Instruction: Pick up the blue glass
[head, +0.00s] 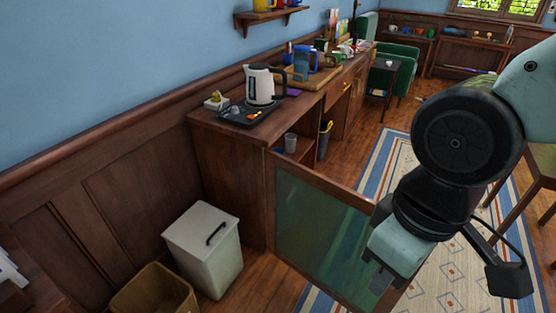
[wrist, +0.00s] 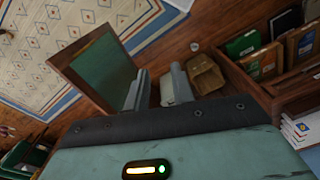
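A blue, glass-like vessel (head: 303,62) stands upright on a wooden tray on the counter, behind the kettle; I cannot tell whether it is a glass or a jug. A greyish cup (head: 290,143) stands inside the open cabinet below the counter. My gripper (head: 382,282) is at the lower right of the head view, in front of the open cabinet door and well away from both vessels. In the wrist view my gripper (wrist: 157,92) has its two fingers apart with nothing held between them. No blue glass is clear in the wrist view.
The open cabinet door (head: 318,232) with a green panel juts into the room near my arm. A white kettle (head: 260,86) stands at the counter's near end. A white lidded bin (head: 205,255) and an open brown bin (head: 155,293) stand on the floor at left.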

